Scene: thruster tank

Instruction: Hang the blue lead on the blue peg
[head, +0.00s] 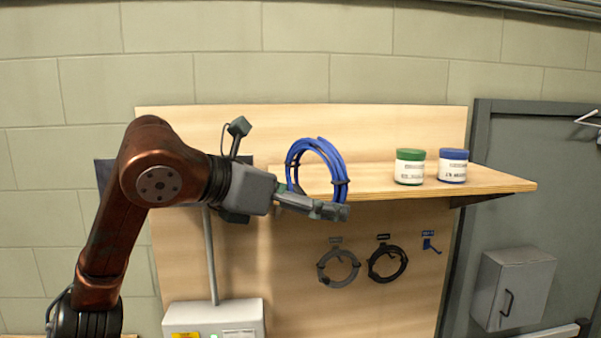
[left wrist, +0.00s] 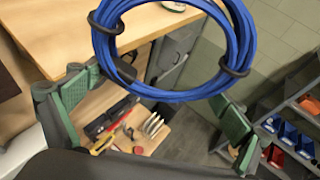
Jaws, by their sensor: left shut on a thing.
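The blue lead (head: 333,158) is a coil bound with dark ties. My left gripper (head: 335,211) is shut on its lower part, and the coil stands up from the fingers in front of the wooden shelf. In the left wrist view the blue lead (left wrist: 235,45) fills the top, with green-padded fingers at both sides. The blue peg (head: 430,243) is bare on the wooden backboard below the shelf, to the right of the gripper and lower. My right gripper is not in view.
The shelf (head: 500,184) juts out above the pegs and carries a green-lidded jar (head: 409,167) and a blue-lidded jar (head: 453,166). A grey lead (head: 322,274) and a black lead (head: 373,270) hang left of the blue peg. A grey box (head: 514,288) stands out at right.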

